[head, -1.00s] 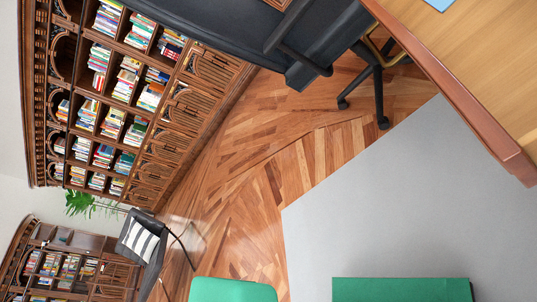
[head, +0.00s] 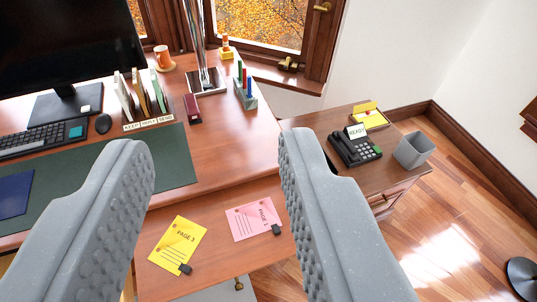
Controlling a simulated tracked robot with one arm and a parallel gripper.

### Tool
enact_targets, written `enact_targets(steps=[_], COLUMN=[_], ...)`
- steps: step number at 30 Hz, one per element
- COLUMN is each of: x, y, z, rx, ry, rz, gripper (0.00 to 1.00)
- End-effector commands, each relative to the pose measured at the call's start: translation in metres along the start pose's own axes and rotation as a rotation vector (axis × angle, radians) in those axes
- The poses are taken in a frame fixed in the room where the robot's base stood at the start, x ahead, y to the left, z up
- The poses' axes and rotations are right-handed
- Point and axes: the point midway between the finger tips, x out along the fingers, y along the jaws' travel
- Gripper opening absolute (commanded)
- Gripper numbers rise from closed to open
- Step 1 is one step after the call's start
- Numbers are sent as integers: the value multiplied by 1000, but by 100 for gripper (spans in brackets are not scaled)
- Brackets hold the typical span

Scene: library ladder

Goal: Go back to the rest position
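My gripper (head: 215,160) shows in the head view as two grey textured fingers, one at the left and one at the right. The fingers are wide apart with nothing between them, so it is open and empty. It is above the front of a wooden desk (head: 232,155). Beyond and below the fingers, a yellow sheet marked PAGE 3 (head: 178,245) and a pink sheet marked PAGE 1 (head: 253,219) lie on a lower wooden surface, each with a small black clip at a corner.
The desk holds a monitor (head: 70,45), keyboard (head: 40,140), mouse (head: 103,123), upright file holders (head: 140,95), an orange mug (head: 163,57) and a pen holder (head: 245,95). A side cabinet (head: 400,172) at the right bears a black phone (head: 357,147) and grey bin (head: 413,150). Open floor (head: 450,220) lies right.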

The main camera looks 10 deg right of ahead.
Motion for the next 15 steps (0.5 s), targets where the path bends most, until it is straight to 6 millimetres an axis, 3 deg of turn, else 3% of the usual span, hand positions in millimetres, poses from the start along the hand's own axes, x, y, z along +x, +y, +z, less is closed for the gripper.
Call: enact_targets(steps=[3, 15], x=[-12, -14], y=[2, 2], z=[-8, -17], rx=[18, 20], ry=[26, 28], rz=[16, 16], gripper=[39, 39])
